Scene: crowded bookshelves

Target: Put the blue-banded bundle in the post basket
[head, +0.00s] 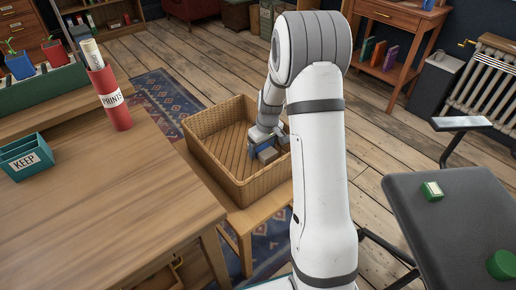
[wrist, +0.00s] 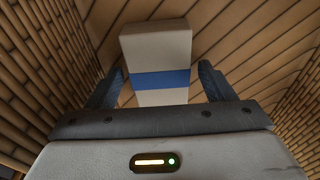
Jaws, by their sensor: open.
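The wicker post basket (head: 212,160) stands on a low wooden stand beside the table. The blue-banded bundle (wrist: 156,48), a pale block with a blue band, is inside the basket. It also shows in the head view (head: 267,155), partly hidden by my arm. My gripper (wrist: 160,72) is down inside the basket, its fingers on either side of the bundle at the blue band. The jaws are open, with a gap visible at the right finger. The bundle appears to lie on the basket floor, though its underside is hidden.
The wooden table (head: 110,215) at left bears a teal KEEP box (head: 26,158) and a red PRINTS tube (head: 112,100). A dark grey seat (head: 450,225) with green items is at right. Basket walls surround my gripper closely.

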